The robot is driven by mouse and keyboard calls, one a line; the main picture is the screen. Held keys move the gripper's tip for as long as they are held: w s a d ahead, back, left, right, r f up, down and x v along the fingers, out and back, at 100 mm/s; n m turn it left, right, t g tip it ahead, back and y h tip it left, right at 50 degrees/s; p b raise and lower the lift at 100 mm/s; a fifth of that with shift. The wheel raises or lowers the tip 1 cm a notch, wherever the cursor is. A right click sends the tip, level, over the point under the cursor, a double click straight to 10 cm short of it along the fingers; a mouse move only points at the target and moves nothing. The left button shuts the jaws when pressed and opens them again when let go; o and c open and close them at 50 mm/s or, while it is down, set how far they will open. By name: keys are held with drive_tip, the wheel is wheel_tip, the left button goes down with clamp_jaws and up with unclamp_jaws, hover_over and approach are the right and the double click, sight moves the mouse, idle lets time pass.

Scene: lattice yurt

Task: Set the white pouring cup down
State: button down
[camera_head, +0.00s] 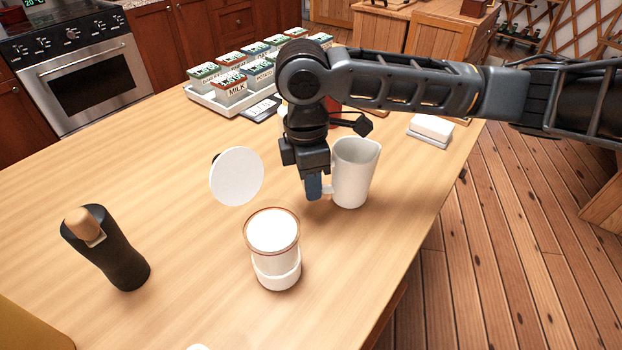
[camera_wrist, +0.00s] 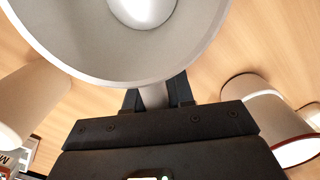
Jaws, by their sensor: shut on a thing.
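The white pouring cup (camera_head: 355,175) is upright near the right edge of the wooden table, with its spout toward the upper right. My gripper (camera_head: 316,190) is to its left, pointing down, shut on the handle. In the wrist view the cup's wide rim (camera_wrist: 120,78) fills the top, and the handle (camera_wrist: 153,97) sits between my two fingers (camera_wrist: 155,100). The cup looks empty inside. Its base is at or just above the tabletop; I cannot tell whether it touches.
A white canister with a brown rim (camera_head: 273,262) stands in front of the cup. A round white disc (camera_head: 237,176) is to the left, and a black bottle (camera_head: 108,250) farther left. A white tray (camera_head: 210,103) of labelled cartons is behind. Bare tabletop (camera_head: 170,225) lies at left.

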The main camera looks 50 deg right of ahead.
drive_tip(key=shift+f, duration=0.2)
drive_tip(key=c, duration=0.9)
unclamp_jaws()
drive_tip(key=shift+r, duration=0.1)
wheel_tip(320, 180, up, 8)
drive_tip(key=shift+w+a+f, duration=0.1)
drive_tip(key=shift+w+f, duration=0.05)
